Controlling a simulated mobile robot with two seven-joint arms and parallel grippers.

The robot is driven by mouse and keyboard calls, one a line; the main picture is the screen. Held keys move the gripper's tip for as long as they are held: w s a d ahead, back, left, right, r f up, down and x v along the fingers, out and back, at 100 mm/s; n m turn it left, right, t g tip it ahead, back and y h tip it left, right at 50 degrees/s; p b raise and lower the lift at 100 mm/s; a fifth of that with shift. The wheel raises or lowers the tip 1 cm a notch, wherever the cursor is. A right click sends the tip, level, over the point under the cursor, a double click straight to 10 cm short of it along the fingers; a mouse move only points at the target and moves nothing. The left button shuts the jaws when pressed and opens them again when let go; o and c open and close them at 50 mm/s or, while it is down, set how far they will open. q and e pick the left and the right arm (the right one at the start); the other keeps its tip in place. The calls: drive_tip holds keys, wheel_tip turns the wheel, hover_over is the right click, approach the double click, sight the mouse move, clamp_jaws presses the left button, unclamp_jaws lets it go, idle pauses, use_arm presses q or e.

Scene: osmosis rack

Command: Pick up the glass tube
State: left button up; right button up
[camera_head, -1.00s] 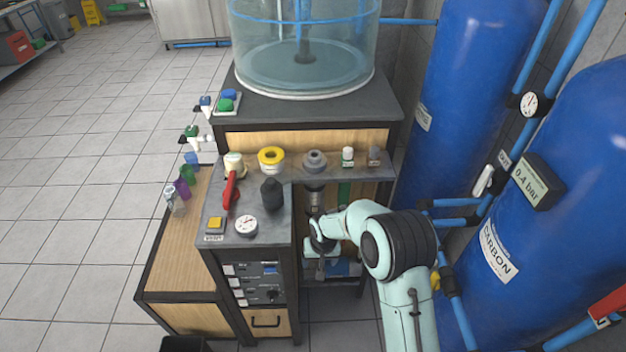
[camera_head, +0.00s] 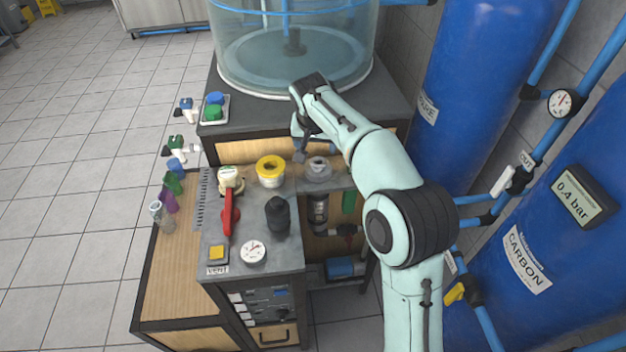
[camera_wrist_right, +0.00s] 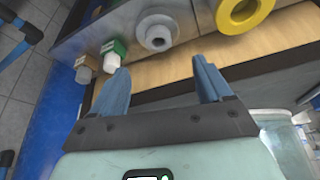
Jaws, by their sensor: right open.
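My right gripper (camera_head: 302,148) is at the back of the bench, just above and behind the grey shelf, near the round grey fitting (camera_head: 318,170). In the right wrist view its two blue fingers (camera_wrist_right: 160,86) are apart with nothing between them. I cannot tell for sure which thing is the glass tube. A clear cylinder (camera_head: 318,207) stands upright under the grey fitting, below the shelf, partly hidden by the shelf edge. A small clear bottle (camera_head: 163,217) stands at the left among coloured ones, far from my gripper. My left gripper is out of view.
A yellow-rimmed white reel (camera_head: 270,171), a black bottle (camera_head: 278,216) and a red-handled valve (camera_head: 229,205) stand on the bench. A large clear tank (camera_head: 295,50) is behind my right arm. Blue columns (camera_head: 490,100) stand at the right.

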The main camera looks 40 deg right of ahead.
approach(318, 160)
drive_tip(key=shift+s+a+f, duration=0.1)
drive_tip(key=shift+s+f, duration=0.05)
drive_tip(key=shift+f, duration=0.35)
drive_tip(key=shift+s+a+f, duration=0.1)
drive_tip(key=shift+s+f, duration=0.1)
drive_tip(key=shift+f, duration=0.3)
drive_tip(key=shift+x, duration=2.95)
drive_tip(key=shift+w+r, duration=0.1)
drive_tip(key=c, duration=0.9)
